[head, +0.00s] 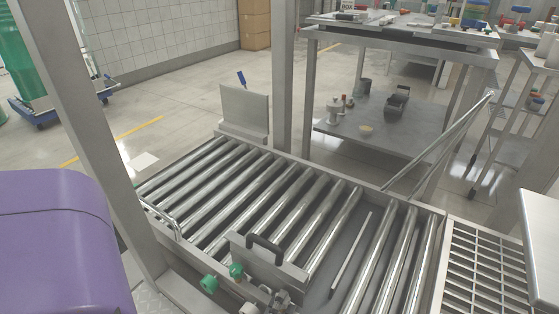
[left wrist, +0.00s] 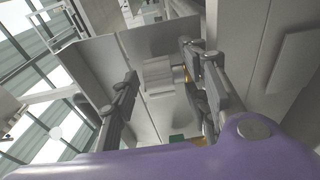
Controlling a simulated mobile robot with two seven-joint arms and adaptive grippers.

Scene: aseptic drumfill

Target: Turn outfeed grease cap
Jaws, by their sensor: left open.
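My left gripper (left wrist: 160,62) is open in the left wrist view, with one dark finger on each side of a pale grey, ribbed, rounded block (left wrist: 160,78). This block may be the outfeed grease cap, but I cannot tell for sure. It appears between the fingers, nearer the right one; I cannot tell whether they touch it. In the head view, small metal parts (head: 277,297) sit at the bottom edge, below the conveyor's near side, partly cut off. No grease cap can be made out clearly there. My right gripper is not in view.
The roller conveyor (head: 255,187) fills the middle. A grating (head: 485,270) lies at right, a lower shelf (head: 385,148) behind.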

